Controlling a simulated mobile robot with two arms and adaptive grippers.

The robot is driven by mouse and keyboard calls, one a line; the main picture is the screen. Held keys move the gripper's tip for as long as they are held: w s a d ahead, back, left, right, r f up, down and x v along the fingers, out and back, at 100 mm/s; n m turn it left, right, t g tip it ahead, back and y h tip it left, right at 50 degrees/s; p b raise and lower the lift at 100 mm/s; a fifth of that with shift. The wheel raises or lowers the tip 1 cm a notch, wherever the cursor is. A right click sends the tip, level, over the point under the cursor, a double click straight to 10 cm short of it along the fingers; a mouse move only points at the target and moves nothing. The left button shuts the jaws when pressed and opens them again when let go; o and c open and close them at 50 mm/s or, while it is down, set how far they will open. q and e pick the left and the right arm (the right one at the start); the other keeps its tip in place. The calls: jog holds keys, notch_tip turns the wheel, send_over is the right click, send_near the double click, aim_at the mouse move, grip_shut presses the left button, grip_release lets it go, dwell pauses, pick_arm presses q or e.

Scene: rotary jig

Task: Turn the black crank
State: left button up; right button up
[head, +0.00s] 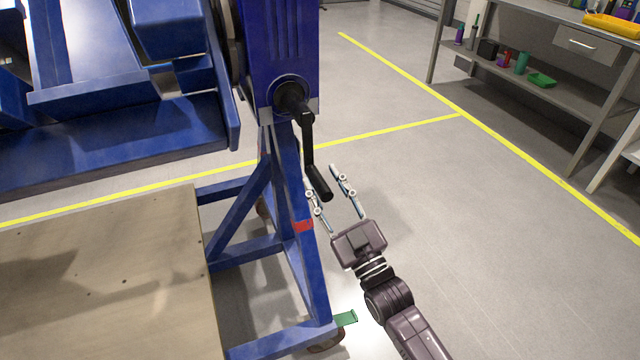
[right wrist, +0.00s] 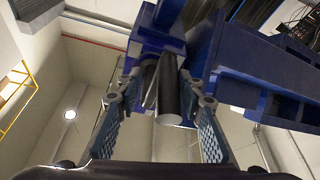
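The black crank (head: 308,140) is mounted on the blue jig housing (head: 283,45). Its arm hangs down and ends in a black cylindrical handle (head: 319,184). My right gripper (head: 320,172) is open, its two fingers reaching up on either side of the handle's lower end in the head view. In the right wrist view the handle (right wrist: 171,100) lies between the two open fingers, with gaps visible on both sides. I cannot tell how deep the handle sits between them. My left gripper is not in view.
The blue jig frame (head: 300,262) stands just left of my right gripper. A wooden platform (head: 110,285) is at the lower left. A grey workbench (head: 540,75) with small items stands at the upper right. The floor right of the crank is clear, with yellow lines.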

dwell(0.4)
jog(key=shift+s, duration=0.2)
jog(key=v, duration=1.1)
jog(key=shift+s+d+f, duration=0.2)
jog(key=shift+f, duration=0.05)
